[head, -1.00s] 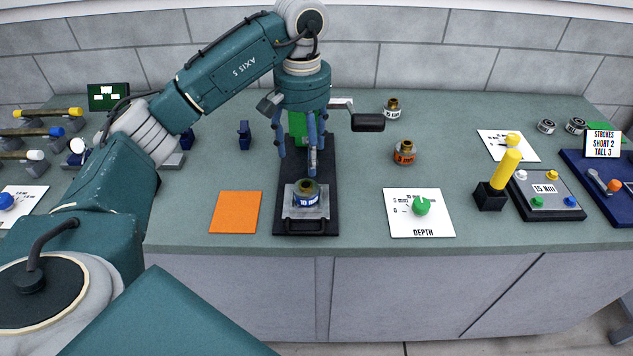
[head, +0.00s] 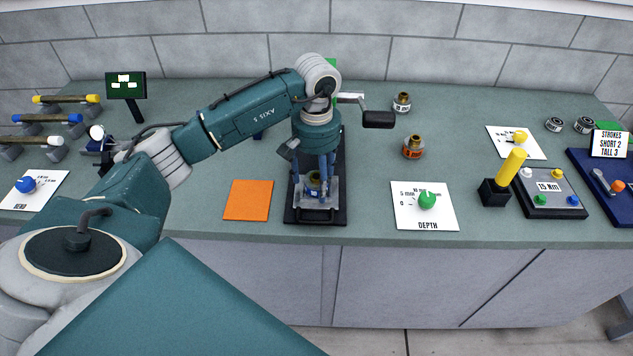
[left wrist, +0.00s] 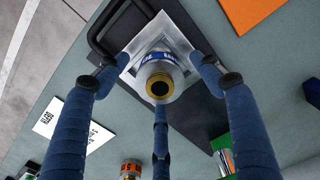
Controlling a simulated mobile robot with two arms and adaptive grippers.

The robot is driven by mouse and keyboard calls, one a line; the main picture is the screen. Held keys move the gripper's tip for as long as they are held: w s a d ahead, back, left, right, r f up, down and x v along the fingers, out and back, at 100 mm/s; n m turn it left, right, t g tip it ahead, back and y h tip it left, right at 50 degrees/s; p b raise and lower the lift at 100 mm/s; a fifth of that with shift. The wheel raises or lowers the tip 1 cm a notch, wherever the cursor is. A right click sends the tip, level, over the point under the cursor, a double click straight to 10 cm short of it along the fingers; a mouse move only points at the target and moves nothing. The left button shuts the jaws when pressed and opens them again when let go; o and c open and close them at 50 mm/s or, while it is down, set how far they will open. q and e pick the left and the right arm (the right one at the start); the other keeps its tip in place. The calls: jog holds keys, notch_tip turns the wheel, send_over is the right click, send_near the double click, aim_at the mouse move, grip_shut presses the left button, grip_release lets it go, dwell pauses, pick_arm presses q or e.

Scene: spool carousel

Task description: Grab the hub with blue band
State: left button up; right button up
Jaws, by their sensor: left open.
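The hub with the blue band (head: 313,190) stands upright on the grey plate of the dark press base (head: 337,218). In the left wrist view the hub (left wrist: 160,64) shows from above, with a brass-coloured top and a dark bore. My left gripper (head: 318,180) is directly over it, pointing down and open. Its blue fingers (left wrist: 149,80) are spread around the hub, with gaps visible on the left and right. The head view partly hides the hub behind the fingers. My right gripper is not in view.
An orange-band hub (head: 413,148) and a white-band hub (head: 401,103) stand to the right. The press's black crank handle (head: 379,119) juts out beside my wrist. An orange square (head: 248,200) lies left of the base; the DEPTH card (head: 410,218) lies right.

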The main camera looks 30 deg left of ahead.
pick_arm(q)
grip_shut()
jog(key=shift+r, duration=0.1)
jog(key=shift+r, duration=0.1)
